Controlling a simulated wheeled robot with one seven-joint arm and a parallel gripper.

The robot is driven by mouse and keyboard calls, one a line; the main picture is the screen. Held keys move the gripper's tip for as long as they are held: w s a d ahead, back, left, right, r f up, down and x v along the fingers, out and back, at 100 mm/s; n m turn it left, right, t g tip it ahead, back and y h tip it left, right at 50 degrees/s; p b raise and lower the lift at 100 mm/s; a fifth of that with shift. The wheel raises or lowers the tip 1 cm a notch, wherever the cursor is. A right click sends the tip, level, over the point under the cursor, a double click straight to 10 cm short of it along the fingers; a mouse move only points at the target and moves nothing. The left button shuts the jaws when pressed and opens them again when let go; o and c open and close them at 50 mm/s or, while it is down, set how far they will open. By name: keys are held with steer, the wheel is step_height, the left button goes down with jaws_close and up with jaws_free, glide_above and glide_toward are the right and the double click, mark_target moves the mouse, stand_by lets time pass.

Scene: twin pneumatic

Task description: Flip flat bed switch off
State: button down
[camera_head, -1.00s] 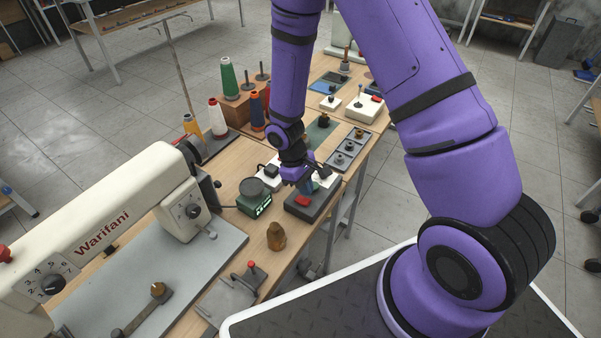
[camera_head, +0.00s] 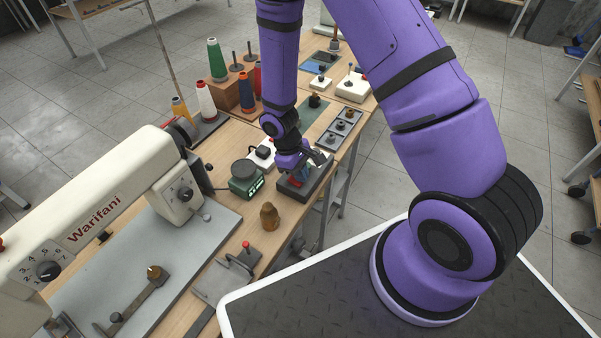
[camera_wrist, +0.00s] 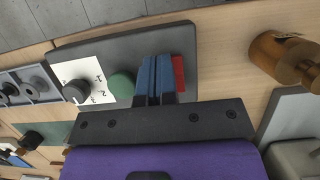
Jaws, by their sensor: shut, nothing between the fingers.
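A dark grey control box (camera_head: 309,188) sits on the wooden bench. In the wrist view the box (camera_wrist: 115,52) carries a red rocker switch (camera_wrist: 178,73), a green round button (camera_wrist: 122,84) and a white dial plate (camera_wrist: 88,80) with a black knob. My gripper (camera_head: 299,174) is down at the box and mostly covers the switch in the head view. In the wrist view its blue fingers (camera_wrist: 155,72) are shut together, empty, directly beside the red switch. I cannot tell whether they touch it, or which way the switch is set.
The cream sewing machine (camera_head: 95,220) fills the lower left. Thread spools (camera_head: 216,60) stand behind. The bench edge is close on the right.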

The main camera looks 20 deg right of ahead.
steer(key=shift+s+f, duration=0.1)
steer(key=shift+f, duration=0.1)
steer(key=shift+w+a+r, duration=0.15)
steer(key=shift+w+a, duration=0.35)
steer(key=shift+w, duration=0.3)
steer(key=shift+r, duration=0.1)
steer(key=v, duration=1.3)
steer(key=shift+r, duration=0.4)
steer(key=shift+a, duration=0.1)
